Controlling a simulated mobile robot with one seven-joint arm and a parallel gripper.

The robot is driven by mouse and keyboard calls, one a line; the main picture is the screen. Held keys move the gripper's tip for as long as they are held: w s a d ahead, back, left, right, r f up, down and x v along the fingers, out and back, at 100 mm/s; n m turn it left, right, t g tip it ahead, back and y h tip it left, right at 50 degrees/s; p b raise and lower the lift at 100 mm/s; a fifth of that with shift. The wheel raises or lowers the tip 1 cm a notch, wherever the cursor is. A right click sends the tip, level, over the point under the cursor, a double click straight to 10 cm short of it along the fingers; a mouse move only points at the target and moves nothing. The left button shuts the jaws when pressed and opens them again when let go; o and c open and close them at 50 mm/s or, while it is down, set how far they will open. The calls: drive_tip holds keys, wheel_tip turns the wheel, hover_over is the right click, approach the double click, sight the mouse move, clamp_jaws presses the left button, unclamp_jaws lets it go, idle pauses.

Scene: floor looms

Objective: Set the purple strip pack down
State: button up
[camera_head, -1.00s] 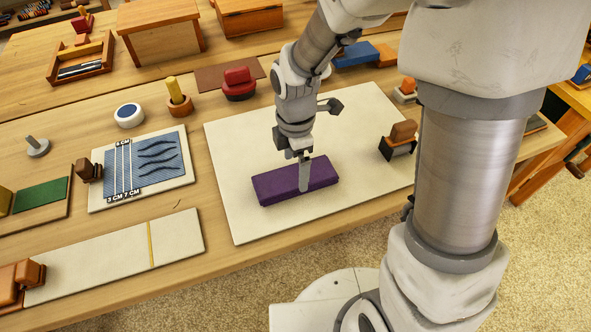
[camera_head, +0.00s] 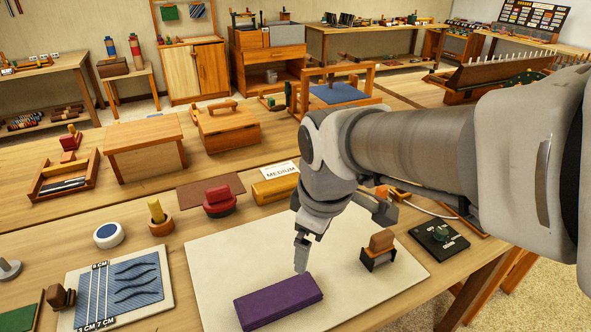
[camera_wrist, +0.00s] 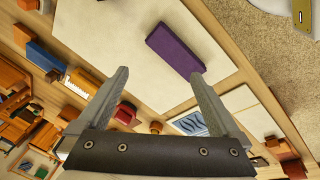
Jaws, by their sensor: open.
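The purple strip pack (camera_head: 280,302) lies flat on the pale board (camera_head: 215,262) at the front of the table. My gripper (camera_head: 301,258) is above and behind the pack, apart from it. In the wrist view, the fingers of my gripper (camera_wrist: 158,78) are spread wide with nothing between them. The purple pack (camera_wrist: 175,52) shows beyond the fingertips there, resting on the pale board (camera_wrist: 125,40) by itself.
A small brown-and-black block stand (camera_head: 378,250) is on the board's right side. A red round-based item (camera_head: 218,196) and a yellow block (camera_head: 275,188) stand behind the board. A blue striped sample card (camera_head: 122,287) lies to the left. The board's middle is clear.

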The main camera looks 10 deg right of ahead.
drive_tip(key=s+d+r+m+t, duration=0.2)
drive_tip(key=s+d+r+m, duration=0.2)
drive_tip(key=s+m, duration=0.3)
drive_tip(key=shift+s+d+r+m+t, duration=0.2)
drive_tip(key=shift+r+m+t, duration=0.1)
drive_tip(key=shift+m, duration=1.4)
wheel_tip(320, 180, up, 8)
drive_tip(key=p, duration=0.7)
drive_tip(key=shift+f+p, duration=0.25)
drive_tip(key=shift+p, duration=0.1)
drive_tip(key=shift+c, duration=0.2)
